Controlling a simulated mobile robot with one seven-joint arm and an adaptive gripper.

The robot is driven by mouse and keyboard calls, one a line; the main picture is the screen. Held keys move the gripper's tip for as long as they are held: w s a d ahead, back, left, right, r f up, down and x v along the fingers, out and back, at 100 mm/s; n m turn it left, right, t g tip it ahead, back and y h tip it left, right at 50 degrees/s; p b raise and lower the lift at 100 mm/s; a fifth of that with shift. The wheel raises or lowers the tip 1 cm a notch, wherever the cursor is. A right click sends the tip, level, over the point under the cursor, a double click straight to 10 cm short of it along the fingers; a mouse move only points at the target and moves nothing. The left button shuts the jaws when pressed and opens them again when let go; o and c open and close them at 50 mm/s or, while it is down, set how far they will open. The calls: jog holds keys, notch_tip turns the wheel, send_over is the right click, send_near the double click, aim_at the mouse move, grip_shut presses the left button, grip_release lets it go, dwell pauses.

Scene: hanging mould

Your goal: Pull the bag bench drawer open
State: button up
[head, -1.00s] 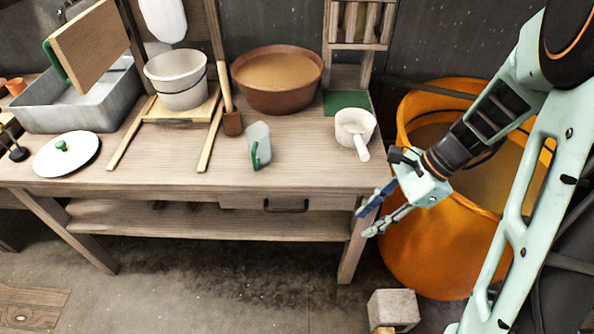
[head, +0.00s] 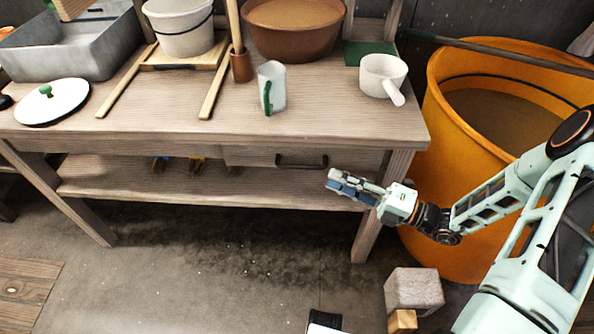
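The drawer (head: 250,156) sits under the right part of the wooden bench top, and its front looks flush with the bench. Its dark bar handle (head: 302,162) is in plain view. My gripper (head: 333,183) is in front of the bench, a little right of and below the handle in the picture, with its fingers pointing left. It appears apart from the handle, though depth is hard to judge. The blue and grey fingers overlap from this angle, so their opening is not clear. No object shows between them.
The bench top (head: 190,115) carries a green-handled cup (head: 272,88), a white dipper (head: 382,75), a brown bowl (head: 292,30) and a lid (head: 52,102). An orange tub (head: 440,110) stands at right. A grey block (head: 413,289) is on the floor. The floor before the drawer is largely clear.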

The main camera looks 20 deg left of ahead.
aim_at(300, 165)
jog(key=a, duration=0.3)
jog(key=w+a+b, duration=0.1)
jog(key=a, duration=0.6)
jog(key=shift+w+a+r+b, duration=0.2)
jog(key=shift+w+r+b, duration=0.1)
jog(key=shift+r, duration=0.1)
grip_shut()
